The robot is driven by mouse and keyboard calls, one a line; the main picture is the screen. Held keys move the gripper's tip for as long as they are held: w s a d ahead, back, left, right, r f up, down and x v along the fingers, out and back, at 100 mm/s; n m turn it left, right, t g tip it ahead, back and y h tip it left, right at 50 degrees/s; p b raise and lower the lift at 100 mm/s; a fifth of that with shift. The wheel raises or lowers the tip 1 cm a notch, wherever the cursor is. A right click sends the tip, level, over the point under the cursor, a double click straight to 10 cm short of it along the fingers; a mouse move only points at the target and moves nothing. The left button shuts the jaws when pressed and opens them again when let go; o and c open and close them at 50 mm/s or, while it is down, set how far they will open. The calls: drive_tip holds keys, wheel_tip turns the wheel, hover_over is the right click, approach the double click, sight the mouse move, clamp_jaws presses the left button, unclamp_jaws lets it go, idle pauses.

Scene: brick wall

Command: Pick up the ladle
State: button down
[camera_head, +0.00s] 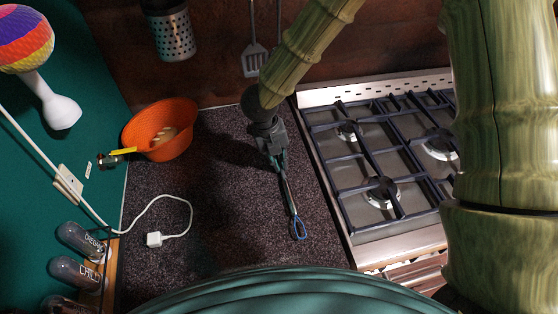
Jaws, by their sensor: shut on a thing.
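The ladle (287,192) is a long, thin, grey utensil with a blue loop at its lower end. It points toward the front of the dark speckled counter (225,215), left of the stove. My gripper (277,159) comes down from above and is shut on the ladle's far end. The ladle's bowl is hidden or too small to make out at the fingers. I cannot tell whether the ladle touches the counter or is just above it.
A gas stove (350,215) with dark grates is to the right. An orange bowl (172,146) stands back left. A white cable (185,215) with a plug lies on the counter. A slotted spatula (255,60) and a perforated metal holder (172,35) are at the back wall.

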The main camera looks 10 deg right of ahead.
drive_tip(key=shift+r+b, duration=0.3)
drive_tip(key=shift+r, duration=0.4)
drive_tip(key=shift+s+r+b, duration=0.4)
drive_tip(key=shift+r+b, duration=0.1)
drive_tip(key=shift+r, duration=0.3)
drive_tip(key=r+b, duration=0.2)
drive_tip(key=b, duration=0.2)
hover_over(296, 209)
drive_tip(key=a, duration=0.1)
drive_tip(key=shift+s+a+f, duration=0.1)
drive_tip(key=shift+f, duration=0.05)
